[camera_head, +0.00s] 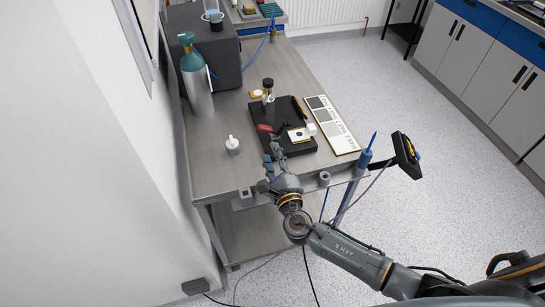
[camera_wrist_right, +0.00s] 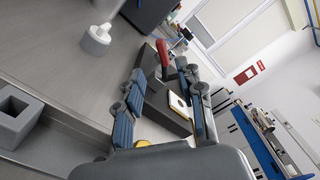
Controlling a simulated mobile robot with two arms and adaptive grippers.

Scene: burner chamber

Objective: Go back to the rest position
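My right gripper (camera_head: 271,160) reaches in over the front edge of the workbench (camera_head: 222,178) in the head view. Its fingers are spread apart with nothing held between them; they also show in the right wrist view (camera_wrist_right: 168,88). The red handle also shows in the wrist view (camera_wrist_right: 162,52). My left gripper is not in view.
A teal-topped gas cylinder (camera_head: 197,82) and a dark grey box (camera_head: 212,50) stand behind. A white panel (camera_head: 332,126) lies to the right. A small screen (camera_head: 407,155) stands off the bench's front right corner. Floor to the right is clear.

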